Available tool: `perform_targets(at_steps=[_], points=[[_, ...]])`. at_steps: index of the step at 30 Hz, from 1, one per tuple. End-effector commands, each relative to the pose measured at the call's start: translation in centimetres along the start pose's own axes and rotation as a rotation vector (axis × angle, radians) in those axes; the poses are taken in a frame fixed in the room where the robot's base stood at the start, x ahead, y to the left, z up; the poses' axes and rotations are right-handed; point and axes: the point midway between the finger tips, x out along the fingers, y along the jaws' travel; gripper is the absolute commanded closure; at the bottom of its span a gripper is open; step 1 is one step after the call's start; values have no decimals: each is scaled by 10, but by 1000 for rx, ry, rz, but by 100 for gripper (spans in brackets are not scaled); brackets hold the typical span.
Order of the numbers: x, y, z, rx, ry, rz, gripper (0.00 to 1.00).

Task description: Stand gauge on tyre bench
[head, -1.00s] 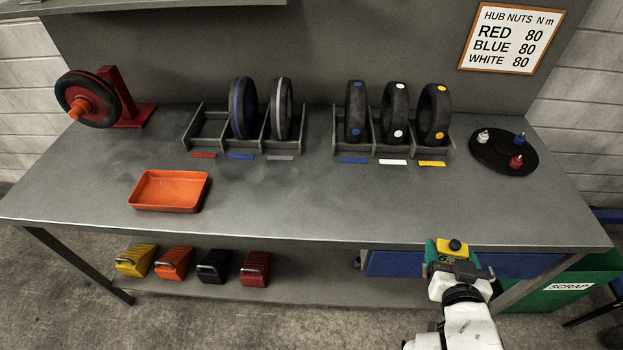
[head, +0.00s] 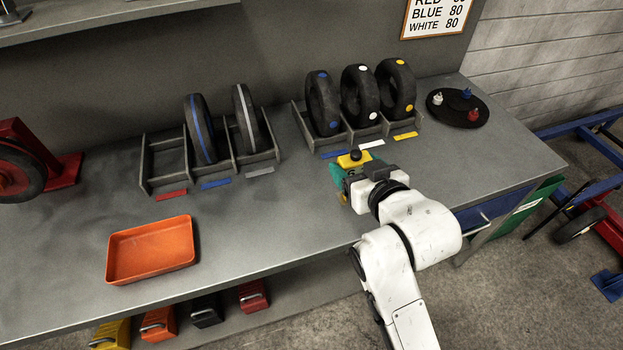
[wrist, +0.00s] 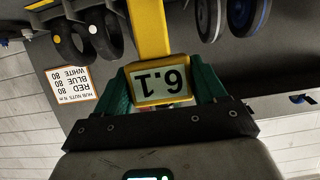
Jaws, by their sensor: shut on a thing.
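The yellow gauge (head: 355,158) is held in my gripper (head: 345,176) over the front right part of the grey tyre bench (head: 270,215). In the wrist view the gauge (wrist: 160,84) sits between my green fingertips (wrist: 160,92), which are shut on it. Its small display shows digits upside down in that view, and a yellow stem runs on from its body. In the head view my wrist partly hides the gauge, and I cannot tell its gap above the bench top.
Tyre racks stand behind my gripper, one with dotted tyres (head: 360,97), one with two wheels (head: 202,128). An orange tray (head: 150,250) lies front left. A black disc with coloured nuts (head: 457,107) is at the right. The bench between tray and racks is clear.

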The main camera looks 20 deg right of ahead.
Motion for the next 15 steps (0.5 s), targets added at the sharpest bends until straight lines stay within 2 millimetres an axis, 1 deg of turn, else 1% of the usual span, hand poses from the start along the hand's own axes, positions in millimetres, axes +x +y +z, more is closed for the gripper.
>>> perform_targets(at_steps=[1,5,6,9,12,15], points=[[13,-3,-2,-1,-1,1,72],[43,-12,1,-2,0,1,72],[52,-14,6,-1,-2,1,72],[71,-18,19,-1,-3,2,72],[87,-21,28,0,-1,1,72],[97,-23,34,-1,0,2,72]])
